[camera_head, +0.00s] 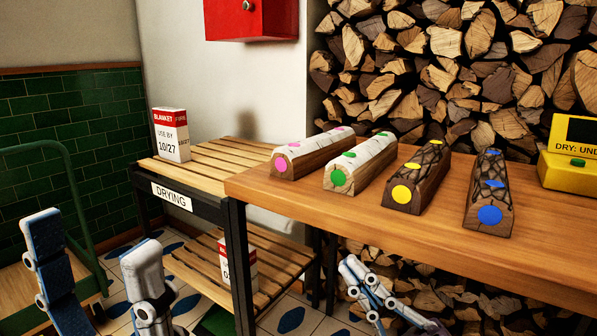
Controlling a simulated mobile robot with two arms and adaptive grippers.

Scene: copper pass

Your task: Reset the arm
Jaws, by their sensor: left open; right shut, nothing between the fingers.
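My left gripper (92,245) is at the lower left, its two blue-and-white fingers spread wide apart with nothing between them. It is in front of the slatted drying rack, near the green-railed cart. My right gripper (360,280) is at the lower middle, below the front edge of the wooden bench (420,246). Its fingers are together and no object shows in them. The rest of both arms is mostly out of view.
On the bench lie split logs with pink (310,152), green (362,162), yellow (418,178) and blue (489,195) dots, and a yellow moisture meter (568,170). A drying rack (205,172) holds a white-and-red box (171,138). A green-railed cart (20,285) stands left.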

